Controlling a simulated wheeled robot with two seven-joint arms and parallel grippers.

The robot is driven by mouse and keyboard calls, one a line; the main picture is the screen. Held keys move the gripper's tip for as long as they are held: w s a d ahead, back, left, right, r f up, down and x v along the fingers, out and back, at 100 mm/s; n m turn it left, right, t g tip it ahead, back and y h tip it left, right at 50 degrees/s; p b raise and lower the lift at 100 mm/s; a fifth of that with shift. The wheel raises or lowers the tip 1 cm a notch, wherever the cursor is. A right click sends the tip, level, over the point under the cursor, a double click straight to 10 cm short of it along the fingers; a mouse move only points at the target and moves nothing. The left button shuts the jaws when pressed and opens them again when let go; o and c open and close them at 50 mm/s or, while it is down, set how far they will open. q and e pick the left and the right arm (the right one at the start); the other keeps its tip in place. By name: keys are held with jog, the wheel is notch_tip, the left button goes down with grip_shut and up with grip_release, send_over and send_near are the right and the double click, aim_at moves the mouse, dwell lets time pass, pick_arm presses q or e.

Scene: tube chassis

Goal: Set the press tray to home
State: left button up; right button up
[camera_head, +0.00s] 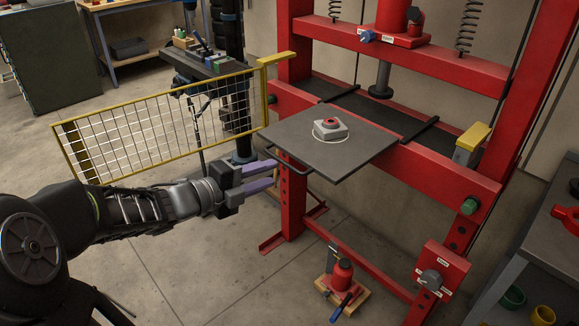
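The press tray (370,149) is a flat dark grey plate. It sticks out from the front of the red press (440,170), in front of the ram (381,80). A grey block with a red ring (331,128) sits on it inside a pale circle. A thin dark bar handle (290,168) runs along the tray's left front edge. My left gripper (275,174) has its two purple fingers apart, pointing at the handle from the left. The fingertips are close to the bar; I cannot tell whether they touch it. My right gripper is not in view.
A yellow-framed mesh guard (160,125) stands swung out left of the press, behind my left arm. A red bottle jack (342,275) sits low under the tray. A control box with a knob (431,278) is on the press's right leg. A grey bench (545,235) stands at right.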

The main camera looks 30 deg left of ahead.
aim_at(290, 165)
pick_arm(q)
jog(key=shift+b+x, duration=0.4)
jog(key=shift+x, duration=3.5)
grip_shut()
jog(key=shift+f, duration=0.15)
